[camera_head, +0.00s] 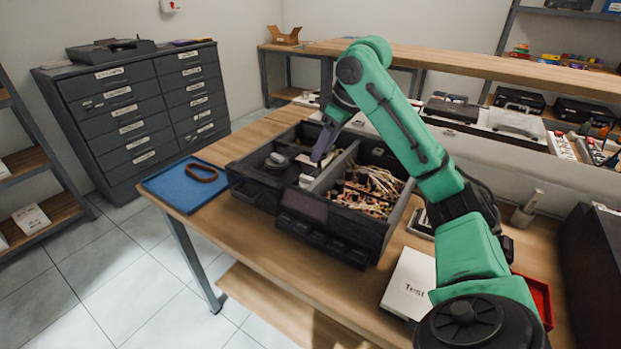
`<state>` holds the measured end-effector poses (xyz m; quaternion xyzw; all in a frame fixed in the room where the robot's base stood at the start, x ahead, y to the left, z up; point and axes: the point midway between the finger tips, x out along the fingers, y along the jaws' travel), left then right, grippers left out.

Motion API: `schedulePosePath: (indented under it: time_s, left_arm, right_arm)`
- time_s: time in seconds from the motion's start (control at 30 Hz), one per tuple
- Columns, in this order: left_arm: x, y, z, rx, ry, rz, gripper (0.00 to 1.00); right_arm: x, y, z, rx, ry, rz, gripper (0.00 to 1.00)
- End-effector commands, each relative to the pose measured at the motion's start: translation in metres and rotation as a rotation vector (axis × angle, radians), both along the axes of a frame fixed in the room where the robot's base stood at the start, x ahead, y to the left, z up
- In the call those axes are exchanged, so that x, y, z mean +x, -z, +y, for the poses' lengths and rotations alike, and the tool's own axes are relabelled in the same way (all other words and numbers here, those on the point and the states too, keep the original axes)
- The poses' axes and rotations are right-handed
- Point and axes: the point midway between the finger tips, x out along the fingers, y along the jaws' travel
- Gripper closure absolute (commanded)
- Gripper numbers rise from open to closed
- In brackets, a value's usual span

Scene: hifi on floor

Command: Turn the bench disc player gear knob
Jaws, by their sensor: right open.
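The disc player (283,218) is a black open-topped box on the wooden bench, with a front panel of dark buttons. Its right part holds tangled wires and boards (368,192). Its left part holds a small rounded grey piece (277,160) and a small pale block (305,180). I cannot tell which small part is the gear knob. My right gripper (319,158) reaches down over the left part from above and is open, with nothing seen in it. Its fingers hide part of the inside, and contact cannot be told. My left gripper is out of view.
A blue tray (166,188) with a brown ring (202,172) lies left of the player. A white box marked "Test" (407,286) and a red tray (541,298) are at the right front. A metal pot (522,216) stands farther back. The bench's front edge is close to the player.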

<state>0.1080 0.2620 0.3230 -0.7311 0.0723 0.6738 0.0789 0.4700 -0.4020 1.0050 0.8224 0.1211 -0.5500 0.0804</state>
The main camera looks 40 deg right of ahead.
Motion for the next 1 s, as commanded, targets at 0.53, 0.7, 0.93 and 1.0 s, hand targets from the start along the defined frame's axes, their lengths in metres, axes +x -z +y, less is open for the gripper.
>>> schedulePosePath:
  time_s: [0.53, 0.7, 0.93, 1.0]
  left_arm:
    - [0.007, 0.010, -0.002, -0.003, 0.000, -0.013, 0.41]
    - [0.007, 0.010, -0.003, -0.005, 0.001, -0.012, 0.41]
    - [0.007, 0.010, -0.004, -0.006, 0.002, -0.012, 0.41]
    - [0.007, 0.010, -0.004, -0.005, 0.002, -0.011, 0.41]
  right_arm:
    - [0.033, 0.083, 0.010, -0.002, -0.001, 0.000, 0.53]
    - [0.033, 0.082, 0.010, -0.001, -0.002, 0.000, 0.64]
    - [0.033, 0.082, 0.010, -0.001, -0.002, 0.000, 1.00]
    - [0.032, 0.082, 0.010, 0.000, -0.001, 0.000, 1.00]
